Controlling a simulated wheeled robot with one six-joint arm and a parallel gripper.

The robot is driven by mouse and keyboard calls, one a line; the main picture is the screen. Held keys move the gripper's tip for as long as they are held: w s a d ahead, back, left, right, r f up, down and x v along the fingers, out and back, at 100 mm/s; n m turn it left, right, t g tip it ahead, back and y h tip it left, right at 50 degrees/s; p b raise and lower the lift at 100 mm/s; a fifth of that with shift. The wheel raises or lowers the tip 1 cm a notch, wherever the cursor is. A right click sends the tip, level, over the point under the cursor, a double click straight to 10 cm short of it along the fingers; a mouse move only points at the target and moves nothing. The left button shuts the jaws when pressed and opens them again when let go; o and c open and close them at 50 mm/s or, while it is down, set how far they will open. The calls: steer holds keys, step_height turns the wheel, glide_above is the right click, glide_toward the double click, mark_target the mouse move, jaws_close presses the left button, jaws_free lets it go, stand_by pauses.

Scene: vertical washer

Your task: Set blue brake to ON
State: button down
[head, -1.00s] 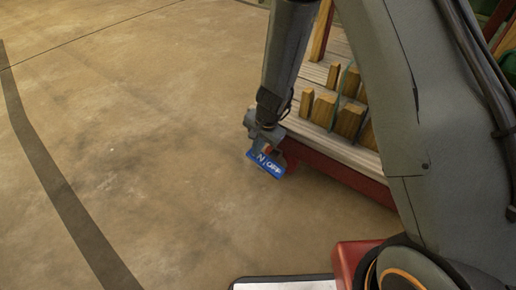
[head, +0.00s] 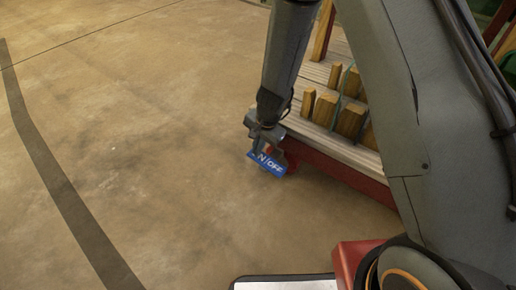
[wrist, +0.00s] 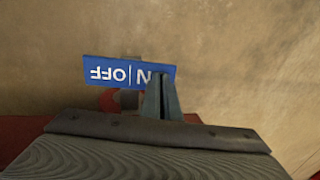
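A blue plate with white ON|OFF lettering (head: 270,165) sits at the near left corner of a red-edged platform. It also shows in the wrist view (wrist: 115,72), with its lettering upside down and the O of ON covered by my fingers. A dark and red rounded part (wrist: 125,98) shows just below the plate, left of my fingers; I cannot tell whether it is the brake's handle. My gripper (wrist: 160,85) has its fingers together in front of the plate's ON end; nothing shows between them. In the head view my gripper (head: 264,143) is above the plate; contact is unclear.
The platform's red edge (head: 340,173) runs right from the plate. Several wooden blocks (head: 350,118) stand on its striped top. The concrete floor (head: 140,130) to the left is open, crossed by a dark stripe.

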steer(key=shift+w+a+f, duration=0.1)
steer(key=shift+a+f, duration=0.05)
steer(key=shift+w+a+f+b, duration=0.3)
steer(key=shift+w+a+f, duration=0.1)
steer(key=shift+f, duration=0.25)
steer(key=shift+a+f, duration=0.1)
steer(key=shift+f, duration=0.15)
steer(key=shift+a+r+p, duration=0.2)
steer(key=shift+r+p, duration=0.35)
steer(key=shift+p, duration=0.15)
steer(key=r+p, duration=0.2)
steer(key=p, duration=0.1)
steer(key=r+p, duration=0.1)
steer(key=shift+w+a+r+p, duration=0.15)
steer(key=shift+w+p, duration=0.15)
step_height(320, 180, up, 10)
steer(key=w+a+p, duration=0.1)
steer(key=a+p, duration=0.1)
steer(key=p, duration=0.4)
steer(key=shift+w+f, duration=0.2)
steer(key=shift+w, duration=0.1)
